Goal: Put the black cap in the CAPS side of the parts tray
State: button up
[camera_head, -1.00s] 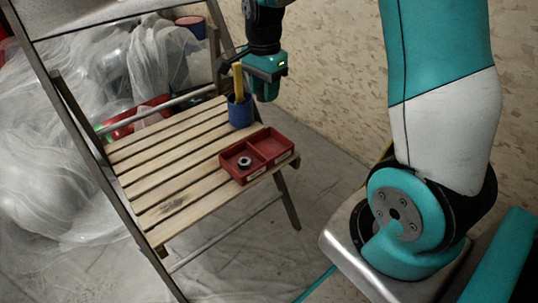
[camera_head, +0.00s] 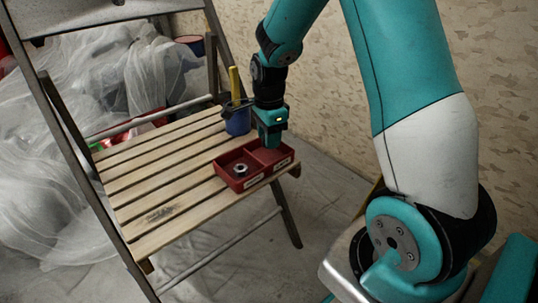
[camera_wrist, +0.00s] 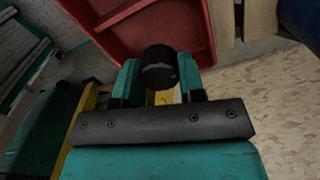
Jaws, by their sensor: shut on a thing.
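The black cap (camera_wrist: 160,68) shows in the wrist view between the two teal fingers of my gripper (camera_wrist: 160,82), which is shut on it. The red parts tray (camera_head: 231,181) lies on the slatted wooden seat and has two compartments. In the head view my gripper (camera_head: 270,143) is over the right compartment, and the cap is hidden there. The wrist view shows the cap in front of the red tray (camera_wrist: 118,50). A grey ring-like part (camera_head: 241,169) sits in the left compartment. The tray's front labels are too small to read.
A blue cup (camera_head: 238,122) with a yellow-handled tool (camera_head: 234,82) stands behind the tray, close to my gripper. The seat (camera_head: 160,190) is clear to the left. The folding frame (camera_head: 60,110) rises at the left, with plastic sheeting (camera_head: 60,190) behind it.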

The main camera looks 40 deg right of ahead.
aim_at(269, 157)
jog(key=shift+f+b, duration=0.85)
jog(key=shift+f, duration=1.3)
jog(key=shift+f, duration=0.1)
jog(key=o, duration=0.9)
jog(key=shift+o, duration=0.2)
notch_tip(269, 157, up, 12)
jog(key=p, duration=0.5)
jog(key=s+a+r+n+y, duration=0.1)
jog(key=s+a+r+n, duration=0.2)
jog(key=a+n, duration=0.25)
jog(key=s+a+r+n+y, duration=0.1)
jog(key=s+a+r+n, duration=0.2)
jog(key=a+n, duration=0.25)
jog(key=s+a+r+n+y, duration=0.1)
jog(key=s+a+r+n, duration=0.1)
jog(key=s+a+n, duration=0.4)
jog(key=s+a+r+n+y, duration=0.1)
jog(key=s+a+n, duration=0.4)
jog(key=s+n, duration=0.5)
jog(key=shift+a+r+n, duration=0.35)
jog(key=shift+r+n, duration=0.05)
jog(key=shift+r, duration=0.45)
